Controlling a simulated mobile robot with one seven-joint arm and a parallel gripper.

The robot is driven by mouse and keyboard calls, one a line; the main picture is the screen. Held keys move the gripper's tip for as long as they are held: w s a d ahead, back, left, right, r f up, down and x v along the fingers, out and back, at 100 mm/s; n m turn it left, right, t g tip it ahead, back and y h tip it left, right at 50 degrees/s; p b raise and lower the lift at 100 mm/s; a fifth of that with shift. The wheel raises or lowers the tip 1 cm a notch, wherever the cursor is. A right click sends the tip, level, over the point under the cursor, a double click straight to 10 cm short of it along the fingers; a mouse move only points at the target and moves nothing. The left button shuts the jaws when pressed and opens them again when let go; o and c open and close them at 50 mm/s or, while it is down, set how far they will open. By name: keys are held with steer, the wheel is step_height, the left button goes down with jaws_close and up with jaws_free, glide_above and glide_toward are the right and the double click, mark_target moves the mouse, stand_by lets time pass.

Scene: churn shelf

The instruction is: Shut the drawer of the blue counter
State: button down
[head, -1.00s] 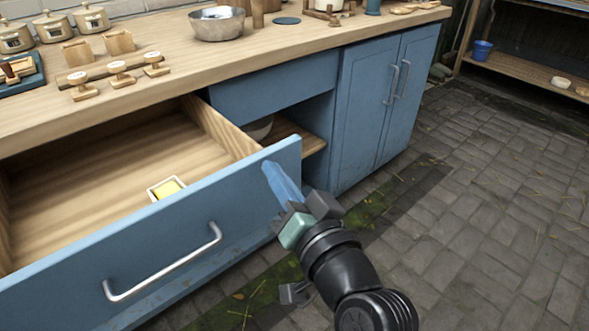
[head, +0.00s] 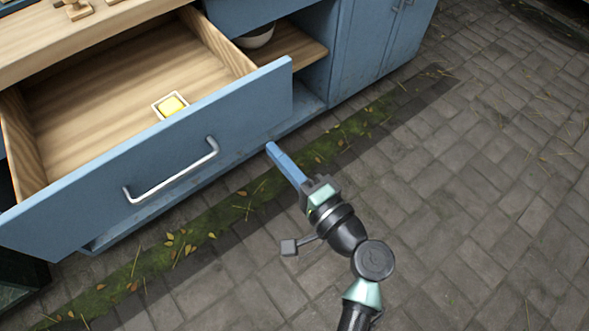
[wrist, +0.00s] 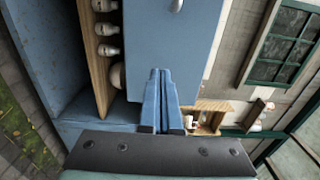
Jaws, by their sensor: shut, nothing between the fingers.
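The blue counter's drawer (head: 165,153) is pulled well out, its wooden inside showing in the head view. Its blue front carries a silver bar handle (head: 172,172). My gripper (head: 269,147) is shut and empty, its blue fingers pointing toward the counter. In the head view the fingertips appear just below and in front of the right end of the drawer front. In the wrist view the drawer front (wrist: 170,35) lies beyond the shut fingertips (wrist: 160,71), with the handle (wrist: 177,5) at the top edge. I see no clear contact.
A small white dish with a yellow block (head: 171,105) sits in the drawer. An open shelf (head: 300,55) with a bowl (head: 258,36) is right of the drawer, beside blue cupboard doors (head: 372,40). The paved floor (head: 470,180) in front and right is clear.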

mark_target(247, 122)
steer(key=x, duration=0.7)
steer(key=shift+b, duration=0.4)
